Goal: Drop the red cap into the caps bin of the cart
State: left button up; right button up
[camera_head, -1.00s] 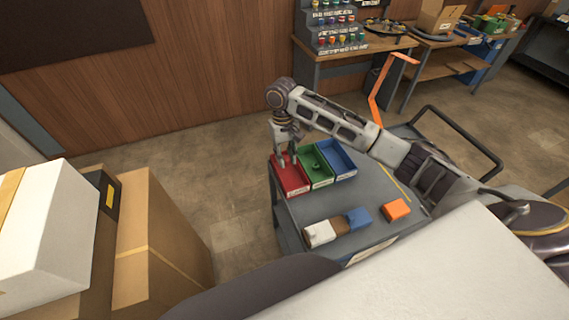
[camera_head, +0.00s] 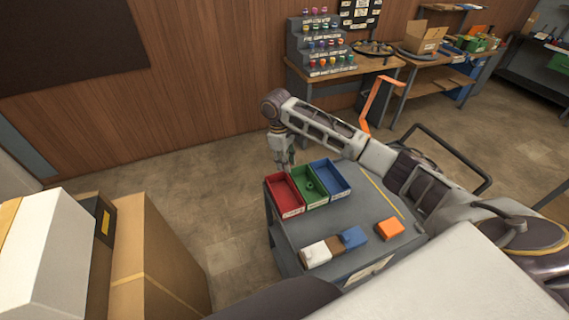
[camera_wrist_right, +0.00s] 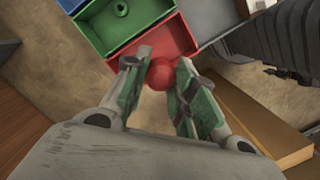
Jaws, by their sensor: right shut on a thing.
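My right gripper (camera_head: 284,163) is at the far edge of the red bin (camera_head: 286,195) on the cart (camera_head: 345,215). In the right wrist view its two fingers (camera_wrist_right: 160,82) are shut on a round red cap (camera_wrist_right: 161,74). The cap shows just beside the edge of the red bin (camera_wrist_right: 178,38) there; its height over the rim is hard to judge. A green bin (camera_head: 309,196) with a small ring-like part in it and a blue bin (camera_head: 333,176) stand beside the red one. The bin labels are too small to read. My left gripper is not in view.
White, brown and blue blocks (camera_head: 352,237) and an orange block (camera_head: 390,229) sit on the cart's near part. Cardboard boxes (camera_head: 155,250) stand at the left. A bench (camera_head: 340,70) with a stepped rack of coloured caps (camera_head: 318,45) is at the back.

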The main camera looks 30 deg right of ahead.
jog(key=n, duration=0.3)
jog(key=d+n, duration=0.1)
jog(key=shift+w+f+n, duration=0.15)
jog(key=shift+w+n, duration=0.25)
jog(key=n, duration=0.4)
jog(key=n+t, duration=0.1)
jog(key=n, duration=0.4)
jog(key=w+n+t, duration=0.1)
jog(key=n, duration=0.4)
jog(key=shift+w+d, duration=0.1)
jog(key=shift+d, duration=0.1)
jog(key=shift+f, duration=0.2)
jog(key=shift+f, duration=2.85)
